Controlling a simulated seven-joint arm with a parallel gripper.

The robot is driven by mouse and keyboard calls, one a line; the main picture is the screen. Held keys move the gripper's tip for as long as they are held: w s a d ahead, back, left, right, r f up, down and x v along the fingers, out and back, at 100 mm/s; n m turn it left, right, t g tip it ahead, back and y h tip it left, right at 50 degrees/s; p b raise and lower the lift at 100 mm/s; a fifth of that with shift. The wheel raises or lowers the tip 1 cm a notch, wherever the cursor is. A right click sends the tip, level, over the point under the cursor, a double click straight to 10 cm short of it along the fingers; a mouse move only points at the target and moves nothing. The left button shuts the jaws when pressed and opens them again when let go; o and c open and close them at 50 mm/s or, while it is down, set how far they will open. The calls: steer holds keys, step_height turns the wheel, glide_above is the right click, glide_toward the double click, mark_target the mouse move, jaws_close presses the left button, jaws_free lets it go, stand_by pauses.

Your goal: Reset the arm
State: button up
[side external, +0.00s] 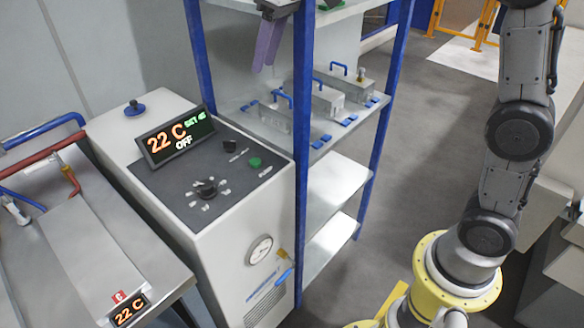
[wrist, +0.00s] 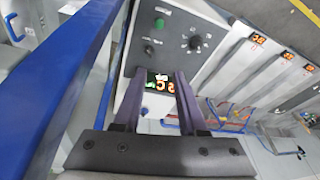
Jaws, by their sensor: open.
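The shelf rack (side external: 303,130) has blue posts and holds metal boxes (side external: 325,100) with blue handles. Left of it stands the white control unit (side external: 210,235), whose display (side external: 178,138) reads 22 C, SET 45, OFF. Grey floor lies between rack and arm.

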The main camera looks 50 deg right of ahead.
steer(key=s+d+f+m+t+h, duration=0.1)
steer(key=s+d, duration=0.1)
steer(key=s, duration=0.6)
steer(key=s+d+m+t, duration=0.1)
steer(key=s+d, duration=0.1)
steer(key=s, duration=0.5)
steer(key=s+d+f+m, duration=0.1)
steer(key=s+d+f, duration=0.1)
steer(key=s+f, duration=0.7)
steer(key=s, duration=0.3)
steer(key=shift+s+t+h, duration=0.4)
